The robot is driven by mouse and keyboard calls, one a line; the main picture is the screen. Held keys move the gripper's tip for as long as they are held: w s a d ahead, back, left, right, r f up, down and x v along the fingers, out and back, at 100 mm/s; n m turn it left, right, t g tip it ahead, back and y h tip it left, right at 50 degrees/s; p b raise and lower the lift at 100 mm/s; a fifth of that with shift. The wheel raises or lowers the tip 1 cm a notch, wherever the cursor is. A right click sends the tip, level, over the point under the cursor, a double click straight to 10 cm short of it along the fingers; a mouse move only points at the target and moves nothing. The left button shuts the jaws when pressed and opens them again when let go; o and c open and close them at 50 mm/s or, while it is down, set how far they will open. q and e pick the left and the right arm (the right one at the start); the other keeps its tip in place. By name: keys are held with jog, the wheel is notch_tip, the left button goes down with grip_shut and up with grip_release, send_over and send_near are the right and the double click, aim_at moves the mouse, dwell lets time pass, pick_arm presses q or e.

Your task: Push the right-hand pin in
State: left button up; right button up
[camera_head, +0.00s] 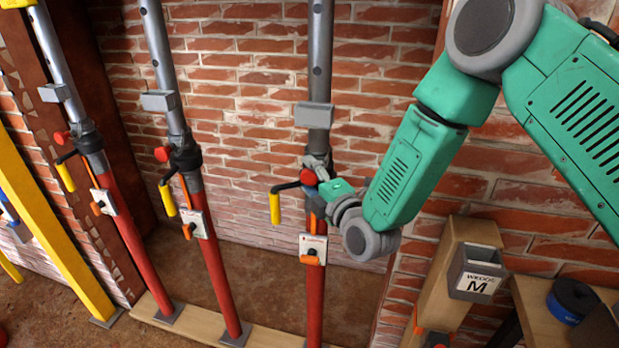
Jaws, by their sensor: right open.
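Three upright props stand in a row, each a grey upper tube over a red lower tube. The right-hand prop (320,70) is in front of the brick wall. Its red-headed pin (309,177) shows at the collar, partly covered by my right gripper. My right gripper (316,184) is open, right at the collar beside the pin head; whether it touches the pin I cannot tell. The middle prop's red pin head (162,154) and the left prop's red pin head (61,137) stick out on the left of their collars. My left gripper is not in view.
A yellow crank handle (275,207) juts left of the right-hand prop, and a white plate with an orange lever (313,249) sits below. A grey holder marked "WEDGE M" (475,273) is on a wooden post at right. A yellow brace (50,235) slants at left.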

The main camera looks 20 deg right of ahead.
jog(key=shift+s, duration=0.15)
jog(key=shift+s+d, duration=0.1)
jog(key=shift+s, duration=0.25)
jog(key=s+d, duration=0.2)
jog(key=s, duration=0.8)
jog(key=shift+s, duration=0.3)
jog(key=shift+f, duration=0.1)
jog(key=s+d+f+m+g+h+b, duration=0.1)
jog(key=s+f+m+g+b, duration=0.2)
jog(key=f, duration=0.5)
jog(key=s+f+m+g+b, duration=0.1)
jog(key=s+f+m+g, duration=0.3)
jog(key=f, duration=0.4)
jog(key=s+d+f+m+g+h+b, duration=0.1)
jog(key=s+f+m+g, duration=0.15)
jog(key=s+f, duration=0.45)
jog(key=s+d+f+m+g+b, duration=0.1)
jog(key=s+d+f+m+g, duration=0.1)
jog(key=s+f+m, duration=0.3)
jog(key=s+d+f+m+g+h+b, duration=0.1)
jog(key=s+f+m+g, duration=0.4)
jog(key=s, duration=0.6)
jog(key=shift+d+f+b, duration=0.4)
jog(key=shift+f+b, duration=0.3)
jog(key=shift+b, duration=0.05)
